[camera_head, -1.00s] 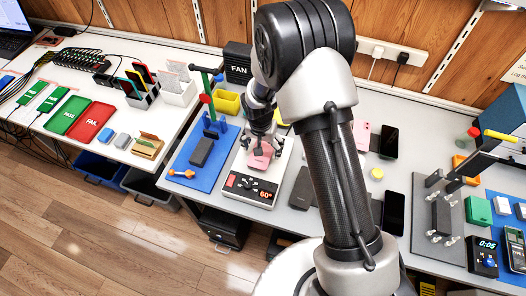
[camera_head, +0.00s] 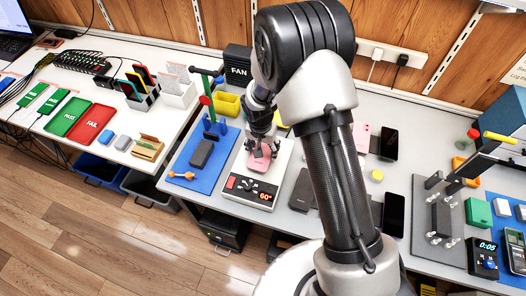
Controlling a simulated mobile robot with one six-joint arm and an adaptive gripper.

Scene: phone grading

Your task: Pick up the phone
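A pink phone (camera_head: 260,161) lies on the white heating plate (camera_head: 266,187), whose front panel shows 60° in red. My gripper (camera_head: 262,150) is pointed down at the phone, its fingers at or just above the phone's far part. The fingers are small and dark in this view, and I cannot tell whether they touch the phone or are closed on it. Another pink phone (camera_head: 361,133) and a black phone (camera_head: 389,143) stand at the back, right of my arm. A dark phone (camera_head: 393,214) lies further front on the table.
A blue mat (camera_head: 197,180) with a dark block (camera_head: 202,153) lies left of the plate. A dark grey slab (camera_head: 303,190) lies to its right. A FAN box (camera_head: 237,65) stands behind. A grey fixture plate (camera_head: 426,237) is at the right.

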